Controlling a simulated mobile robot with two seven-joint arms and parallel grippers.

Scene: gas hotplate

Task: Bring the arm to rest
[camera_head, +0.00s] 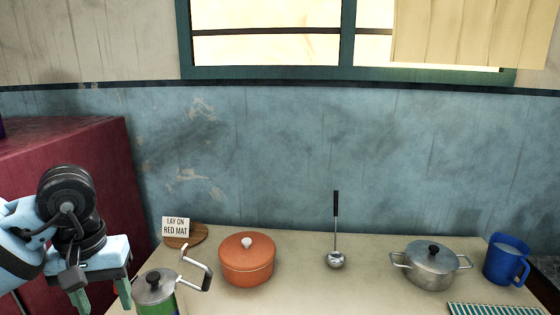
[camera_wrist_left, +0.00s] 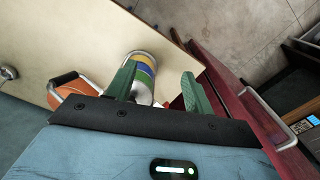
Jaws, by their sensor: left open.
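My left gripper (camera_head: 103,297) is at the lower left in the head view, pointing down. Its two green fingers are apart with nothing seen held between them. In the left wrist view the open fingers (camera_wrist_left: 158,75) show over the table edge. A striped pot (camera_head: 157,306) with a grey lid and a bent metal handle stands just right of the gripper in the head view. Its yellow, blue and green side (camera_wrist_left: 146,68) shows partly behind one finger in the left wrist view. I cannot tell whether finger and pot touch. My right gripper is not in view.
On the beige counter (camera_head: 300,290) are an orange lidded pot (camera_head: 246,265), a ladle (camera_head: 336,257), a steel pot (camera_head: 432,268), a blue mug (camera_head: 506,262) and a teal striped mat (camera_head: 490,309). A "LAY ON RED MAT" sign (camera_head: 175,227) stands behind. A red cabinet (camera_head: 75,145) is left.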

